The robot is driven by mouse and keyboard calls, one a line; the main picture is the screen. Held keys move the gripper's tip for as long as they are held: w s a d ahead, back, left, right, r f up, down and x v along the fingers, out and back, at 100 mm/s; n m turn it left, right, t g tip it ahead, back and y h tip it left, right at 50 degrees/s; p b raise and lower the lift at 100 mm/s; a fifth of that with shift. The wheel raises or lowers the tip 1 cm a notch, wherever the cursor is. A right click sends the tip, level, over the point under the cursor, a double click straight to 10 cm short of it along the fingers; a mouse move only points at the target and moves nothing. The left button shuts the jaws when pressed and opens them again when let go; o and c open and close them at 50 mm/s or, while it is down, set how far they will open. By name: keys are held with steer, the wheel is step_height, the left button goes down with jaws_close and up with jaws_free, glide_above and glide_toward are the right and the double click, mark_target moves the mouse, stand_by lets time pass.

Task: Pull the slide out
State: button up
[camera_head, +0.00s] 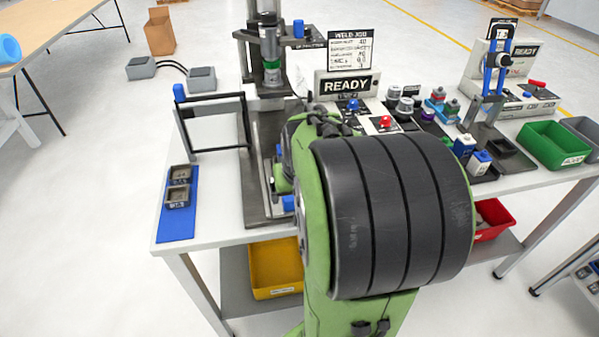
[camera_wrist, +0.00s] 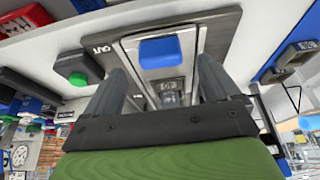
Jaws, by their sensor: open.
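The slide (camera_wrist: 137,60) shows in the wrist view as a light-edged plate set in a grey base, with a blue handle block (camera_wrist: 160,52) on it. In the head view the blue handle (camera_head: 289,203) shows at the front of the grey press base, beside my green and black arm. My gripper (camera_wrist: 165,75) is open, its two dark fingers on either side of the handle's line in the wrist view. No grip on the handle is seen, and I cannot tell the depth gap. My arm hides the gripper and much of the slide in the head view.
The press (camera_head: 270,45) stands behind the slide, with a black guard frame (camera_head: 215,122) to its left. A blue mat (camera_head: 178,226) with two grey blocks lies at left. A READY sign (camera_head: 346,86) and buttons stand behind my arm. A yellow bin (camera_head: 275,268) sits below.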

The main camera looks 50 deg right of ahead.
steer(key=p+v, duration=0.3)
steer(key=v, duration=0.8)
steer(key=s+a+r+n+t+y+p, duration=0.1)
steer(key=s+a+r+n+p, duration=0.1)
steer(key=a, duration=0.6)
steer(key=s+a+r+n+t+y+p, duration=0.1)
steer(key=s+a+n, duration=0.3)
steer(key=a, duration=0.5)
steer(key=shift+s+r+n+y+p, duration=0.3)
steer(key=shift+s+r+n+p, duration=0.1)
steer(key=shift+r+p, duration=0.45)
steer(key=shift+f, duration=0.1)
